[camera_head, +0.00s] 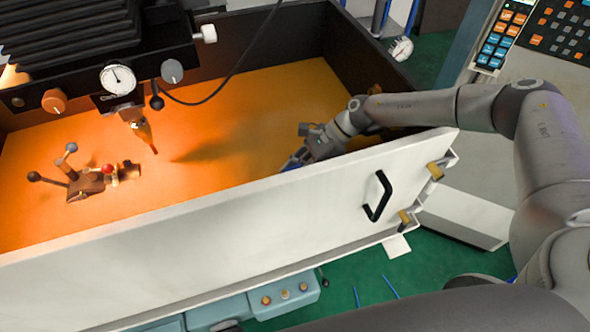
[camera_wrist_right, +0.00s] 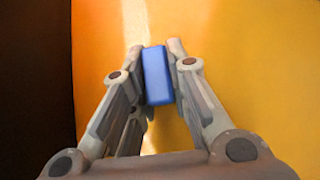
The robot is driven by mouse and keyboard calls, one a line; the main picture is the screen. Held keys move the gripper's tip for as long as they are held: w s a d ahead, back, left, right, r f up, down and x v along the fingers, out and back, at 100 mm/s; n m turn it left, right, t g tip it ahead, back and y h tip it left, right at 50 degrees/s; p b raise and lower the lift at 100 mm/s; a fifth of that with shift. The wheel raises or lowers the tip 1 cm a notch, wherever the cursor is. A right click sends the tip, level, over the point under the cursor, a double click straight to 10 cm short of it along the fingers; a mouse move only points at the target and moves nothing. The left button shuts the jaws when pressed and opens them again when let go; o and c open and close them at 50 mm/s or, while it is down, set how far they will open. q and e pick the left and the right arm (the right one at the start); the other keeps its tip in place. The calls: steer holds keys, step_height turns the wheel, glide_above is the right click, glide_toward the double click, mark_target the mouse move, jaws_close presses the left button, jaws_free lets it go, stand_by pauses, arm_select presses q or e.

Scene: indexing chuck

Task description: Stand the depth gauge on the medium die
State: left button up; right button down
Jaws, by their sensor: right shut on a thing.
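My right gripper (camera_head: 303,155) reaches over the front wall into the orange-lit enclosure from the right. It is shut on a blue block (camera_wrist_right: 158,76), gripped between the two fingertips (camera_wrist_right: 157,58) in the right wrist view. The block shows in the head view as a small blue patch (camera_head: 293,161), partly hidden by the gripper and the front wall. I cannot tell whether this block is the depth gauge or a die. No other thing is clearly recognisable as the depth gauge or the medium die. My left gripper is not in view.
A white front wall with a black handle (camera_head: 377,196) borders the enclosure. A chuck-like fixture with lever knobs (camera_head: 88,182) stands on the orange floor (camera_head: 235,125) at left. A machine head with a dial (camera_head: 117,78) and pointed tool (camera_head: 143,132) hangs above. The middle floor is clear.

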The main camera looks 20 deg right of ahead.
steer(key=c, duration=1.8)
jaws_free()
steer(key=shift+f, duration=0.2)
steer(key=shift+c, duration=0.2)
steer(key=o, duration=0.5)
steer(key=shift+c, duration=0.2)
steer(key=shift+r, duration=0.15)
steer(key=shift+r+p, duration=0.25)
steer(key=shift+p, duration=0.05)
steer(key=b+v, duration=0.5)
steer(key=v, duration=0.6)
steer(key=shift+d+r, duration=0.2)
steer(key=shift+d, duration=0.1)
